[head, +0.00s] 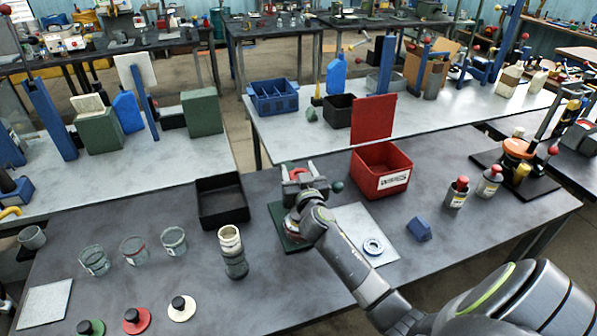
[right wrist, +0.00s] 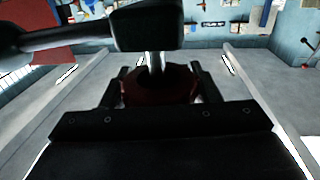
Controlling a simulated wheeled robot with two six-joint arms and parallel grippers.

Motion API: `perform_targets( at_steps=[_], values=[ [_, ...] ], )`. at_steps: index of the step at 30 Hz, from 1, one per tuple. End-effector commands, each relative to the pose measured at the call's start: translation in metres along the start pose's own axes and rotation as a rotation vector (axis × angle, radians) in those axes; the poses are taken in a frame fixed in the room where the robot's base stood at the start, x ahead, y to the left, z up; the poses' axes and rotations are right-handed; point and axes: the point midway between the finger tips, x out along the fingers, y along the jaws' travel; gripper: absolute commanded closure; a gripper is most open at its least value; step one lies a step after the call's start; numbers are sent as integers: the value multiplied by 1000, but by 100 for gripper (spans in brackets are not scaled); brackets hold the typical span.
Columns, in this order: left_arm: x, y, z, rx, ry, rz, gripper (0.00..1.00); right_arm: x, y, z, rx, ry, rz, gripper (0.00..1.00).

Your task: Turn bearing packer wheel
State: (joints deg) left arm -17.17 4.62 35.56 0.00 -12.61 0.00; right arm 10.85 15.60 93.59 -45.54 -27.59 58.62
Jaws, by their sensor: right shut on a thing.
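My right gripper (head: 302,184) reaches over a device on a green base plate (head: 291,238) in the middle of the table. In the right wrist view its two black fingers (right wrist: 160,88) are shut on a dark red part (right wrist: 160,82), which I take to be the packer wheel. A metal shaft (right wrist: 156,60) rises from it to a dark block with a bar (right wrist: 147,27). In the head view a green knob (head: 337,187) shows right of the gripper. The gripper and arm hide most of the device. My left gripper is not in view.
A red bin (head: 381,172) stands just right of the arm, and a black tray (head: 222,201) stands left. A jar (head: 232,252), several glass cups and lids lie front left. A white ring (head: 373,246) and blue block (head: 419,229) lie right. Bare table lies at front centre.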

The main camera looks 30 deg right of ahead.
Motion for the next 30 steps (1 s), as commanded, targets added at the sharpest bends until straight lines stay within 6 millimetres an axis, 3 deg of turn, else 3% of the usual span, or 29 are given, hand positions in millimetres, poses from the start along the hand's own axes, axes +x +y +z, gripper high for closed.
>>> perform_targets(
  at_steps=[30],
  values=[
    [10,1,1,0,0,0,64,0,0,1,1,-1,40,67]
  ],
)
